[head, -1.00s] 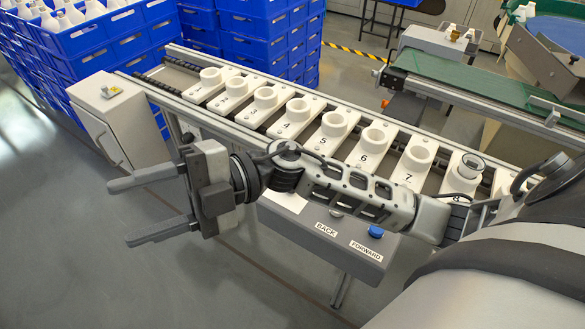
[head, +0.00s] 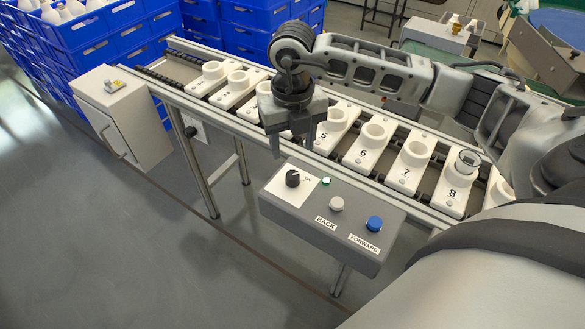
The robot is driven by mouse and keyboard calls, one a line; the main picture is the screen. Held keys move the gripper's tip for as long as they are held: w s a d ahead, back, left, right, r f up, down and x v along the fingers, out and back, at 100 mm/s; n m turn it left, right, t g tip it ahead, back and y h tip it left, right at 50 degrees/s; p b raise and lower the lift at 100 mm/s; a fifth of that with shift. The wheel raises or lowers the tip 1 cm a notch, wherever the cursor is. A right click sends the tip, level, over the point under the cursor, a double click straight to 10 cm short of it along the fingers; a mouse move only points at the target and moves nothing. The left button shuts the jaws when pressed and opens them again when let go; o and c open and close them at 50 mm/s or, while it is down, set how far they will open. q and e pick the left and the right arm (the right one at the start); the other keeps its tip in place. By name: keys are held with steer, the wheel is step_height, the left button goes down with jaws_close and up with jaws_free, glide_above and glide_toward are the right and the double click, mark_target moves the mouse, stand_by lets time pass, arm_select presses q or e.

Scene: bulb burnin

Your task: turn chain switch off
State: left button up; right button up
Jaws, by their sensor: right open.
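The grey control box (head: 330,232) hangs at the near side of the conveyor. On it is a black rotary knob (head: 293,178), which I take for the chain switch, on a white plate marked ON. A green lamp (head: 326,181) beside it looks lit. My right gripper (head: 293,148) points down, its two fingers apart and empty, above and behind the knob, apart from it. It hides parts of the carriers around number 4. My left gripper is not in view.
A white BACK button (head: 337,204) and a blue FORWARD button (head: 374,223) sit right of the knob. Numbered white carriers (head: 370,143) line the conveyor. A grey cabinet (head: 120,115) stands at left, blue crates (head: 110,45) behind it. Floor in front is clear.

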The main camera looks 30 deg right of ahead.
mark_target(293, 175)
step_height(293, 175, down, 9)
steer(key=shift+r, duration=0.15)
steer(key=c, duration=1)
